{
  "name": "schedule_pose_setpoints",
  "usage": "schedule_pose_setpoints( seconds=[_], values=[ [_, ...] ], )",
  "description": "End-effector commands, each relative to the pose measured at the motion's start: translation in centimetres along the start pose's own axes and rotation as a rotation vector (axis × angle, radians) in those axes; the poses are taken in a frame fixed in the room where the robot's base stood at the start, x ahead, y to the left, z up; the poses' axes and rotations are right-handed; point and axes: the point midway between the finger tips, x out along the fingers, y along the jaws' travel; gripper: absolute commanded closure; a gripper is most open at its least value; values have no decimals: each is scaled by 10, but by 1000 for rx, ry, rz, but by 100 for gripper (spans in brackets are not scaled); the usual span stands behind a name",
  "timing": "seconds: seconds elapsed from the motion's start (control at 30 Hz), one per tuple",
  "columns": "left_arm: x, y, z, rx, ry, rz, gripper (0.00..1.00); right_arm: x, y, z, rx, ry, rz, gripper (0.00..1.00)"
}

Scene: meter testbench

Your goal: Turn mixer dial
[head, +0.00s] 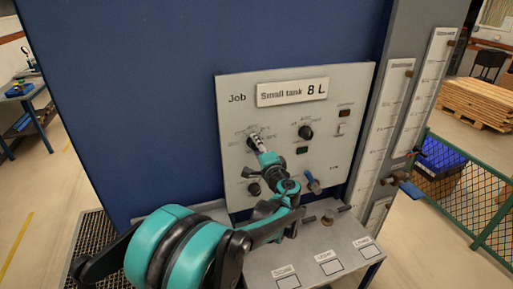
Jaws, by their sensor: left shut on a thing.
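A light grey control panel (352,92) on a blue cabinet carries a sign (292,92) reading "Small tank 8 L". A dark round dial (251,142) sits at the panel's upper left, with a printed scale around it. My left gripper (259,146) reaches up to this dial from below and is shut on it, hiding much of it. A second black dial (305,132) stands free to its right. The small labels are too blurred to tell which one is the mixer. My right gripper is not in view.
A grey shelf (312,262) with labelled squares lies below. White gauge strips (388,110) and a green fence (466,190) stand at right.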

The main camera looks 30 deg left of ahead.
Motion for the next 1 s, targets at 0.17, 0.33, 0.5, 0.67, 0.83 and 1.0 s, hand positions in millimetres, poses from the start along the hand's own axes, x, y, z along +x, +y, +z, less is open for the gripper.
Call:
schedule_pose_setpoints(
  seconds=[0.17, 0.33, 0.5, 0.67, 0.83, 1.0],
  values=[
    [0, 1, 0, 134, 0, 1, 94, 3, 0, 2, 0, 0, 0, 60],
    [0, 1, 0, 234, 1, 1, 94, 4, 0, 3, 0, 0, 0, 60],
    [0, 1, 0, 299, 1, 1, 94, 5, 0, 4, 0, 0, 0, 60],
    [0, 1, 0, 330, 1, 1, 94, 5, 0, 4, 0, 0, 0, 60],
    [0, 1, 0, 341, 1, 1, 94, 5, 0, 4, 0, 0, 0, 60],
    [0, 1, 0, 341, 1, 1, 94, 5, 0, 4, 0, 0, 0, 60]
  ],
)
